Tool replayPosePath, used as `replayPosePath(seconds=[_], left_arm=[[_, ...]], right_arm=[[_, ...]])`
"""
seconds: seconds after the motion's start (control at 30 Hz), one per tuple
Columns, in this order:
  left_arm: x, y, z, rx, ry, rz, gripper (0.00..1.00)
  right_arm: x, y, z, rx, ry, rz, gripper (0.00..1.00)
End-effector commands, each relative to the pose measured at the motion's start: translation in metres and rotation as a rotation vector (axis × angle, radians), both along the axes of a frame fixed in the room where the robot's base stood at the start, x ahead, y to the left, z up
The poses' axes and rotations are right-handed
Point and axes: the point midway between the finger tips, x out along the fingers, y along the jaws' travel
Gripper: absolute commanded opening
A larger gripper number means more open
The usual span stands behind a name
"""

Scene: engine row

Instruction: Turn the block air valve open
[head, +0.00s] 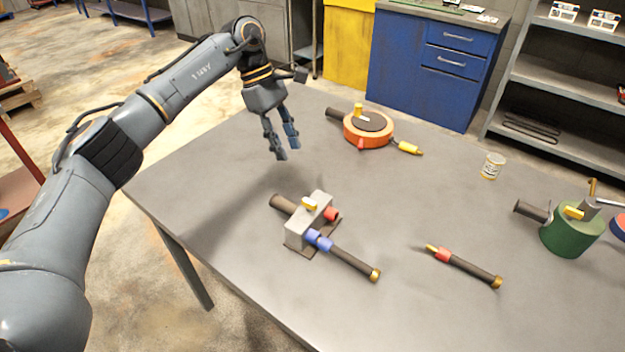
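A grey block (301,228) stands on the table, with a small yellow handle (309,205) on its top. A dark hose with a blue fitting (318,240) runs from its front towards the lower right. A red fitting (331,214) is on its right side, and another dark hose (281,203) is at its back left. My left gripper (287,150) hangs in the air behind and above the block, fingers pointing down. Its fingers are apart with nothing between them, and it touches neither block nor handle. My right gripper is not in view.
An orange round device (367,131) with hoses stands at the table's back. A loose hose with a red fitting (443,254) lies right of the block. A can (492,166) and a green cylinder (569,233) with hose and handle stand further right. Bare table (407,207) lies between.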

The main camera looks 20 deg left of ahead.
Motion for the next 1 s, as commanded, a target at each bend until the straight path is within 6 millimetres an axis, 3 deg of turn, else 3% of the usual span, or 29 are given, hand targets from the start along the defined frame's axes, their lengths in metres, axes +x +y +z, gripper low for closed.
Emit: replayPosePath(seconds=[0.17,0.3,0.43,0.57,0.7,0.8,1.0], left_arm=[[-0.003,-0.006,-0.017,0.003,0.005,-0.002,0.34],[-0.007,-0.017,-0.042,0.003,0.006,-0.003,0.34],[-0.010,-0.028,-0.068,0.002,0.006,-0.001,0.34],[-0.013,-0.038,-0.091,0.000,0.005,-0.002,0.34],[-0.015,-0.045,-0.111,0.001,0.004,0.000,0.34],[-0.016,-0.048,-0.120,0.000,0.003,0.000,0.34],[-0.016,-0.050,-0.126,0.000,0.000,0.000,0.34]], right_arm=[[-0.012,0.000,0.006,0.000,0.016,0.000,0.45],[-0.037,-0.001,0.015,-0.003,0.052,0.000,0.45],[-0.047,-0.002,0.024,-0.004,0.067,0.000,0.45],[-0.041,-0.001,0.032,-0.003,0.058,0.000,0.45],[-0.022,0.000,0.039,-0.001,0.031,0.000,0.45],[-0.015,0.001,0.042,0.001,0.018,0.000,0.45],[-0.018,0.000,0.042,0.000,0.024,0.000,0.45]])
